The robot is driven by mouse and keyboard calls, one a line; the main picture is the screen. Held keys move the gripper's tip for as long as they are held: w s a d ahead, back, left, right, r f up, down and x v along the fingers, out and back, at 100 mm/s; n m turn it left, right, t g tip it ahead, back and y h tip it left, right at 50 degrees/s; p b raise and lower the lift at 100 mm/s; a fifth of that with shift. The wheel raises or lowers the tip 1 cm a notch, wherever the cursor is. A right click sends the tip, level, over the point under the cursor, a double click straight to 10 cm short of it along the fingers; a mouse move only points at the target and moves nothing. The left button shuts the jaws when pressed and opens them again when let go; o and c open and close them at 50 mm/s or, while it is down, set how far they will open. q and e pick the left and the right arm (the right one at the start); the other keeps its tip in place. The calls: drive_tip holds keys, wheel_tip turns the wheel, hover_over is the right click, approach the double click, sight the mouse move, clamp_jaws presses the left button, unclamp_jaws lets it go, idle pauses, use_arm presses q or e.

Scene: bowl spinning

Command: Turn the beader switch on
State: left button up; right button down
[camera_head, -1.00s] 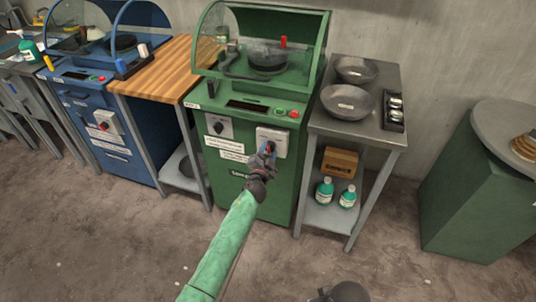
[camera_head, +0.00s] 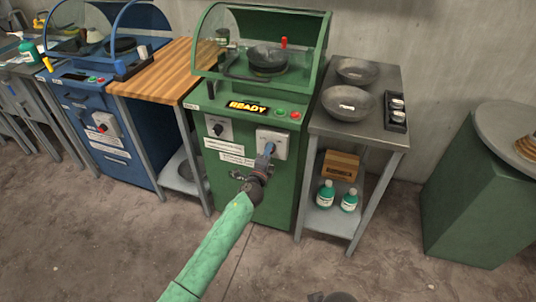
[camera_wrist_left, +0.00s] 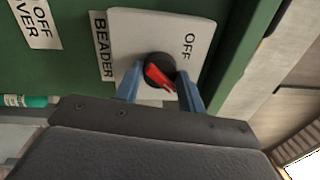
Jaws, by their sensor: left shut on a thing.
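The green machine (camera_head: 230,185) has a pale switch plate (camera_head: 277,138) on its front at the right. My left gripper (camera_head: 267,150) reaches the plate from the front. Its blue fingers are shut on the switch, one on each side. The machine's display (camera_head: 248,106) is lit and reads READY.
A second knob (camera_head: 217,128) sits left on the green front. A blue machine (camera_head: 125,150) and wooden-topped table (camera_head: 160,65) stand left. A steel table (camera_head: 340,119) with bowls stands close on the right, a green pedestal (camera_head: 480,200) beyond. The floor in front is clear.

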use_arm(q)
drive_tip(key=shift+f+m, duration=0.1)
drive_tip(key=shift+m, duration=0.5)
use_arm(e)
drive_tip(key=shift+s, duration=0.1)
use_arm(q)
drive_tip(key=o, duration=0.9)
drive_tip(key=shift+o, duration=0.2)
drive_tip(key=shift+s, duration=0.1)
drive_tip(key=v, duration=0.7)
drive_tip(key=shift+s+b, duration=0.3)
drive_tip(key=shift+b, duration=0.15)
use_arm(e)
drive_tip(key=shift+w+a+f, duration=0.3)
drive_tip(key=shift+a+f, duration=0.3)
drive_tip(key=shift+a, duration=0.1)
use_arm(q)
drive_tip(key=shift+f, duration=0.1)
use_arm(e)
drive_tip(key=shift+s+f, duration=0.1)
drive_tip(key=shift+s, duration=0.1)
use_arm(q)
drive_tip(key=shift+a, duration=0.1)
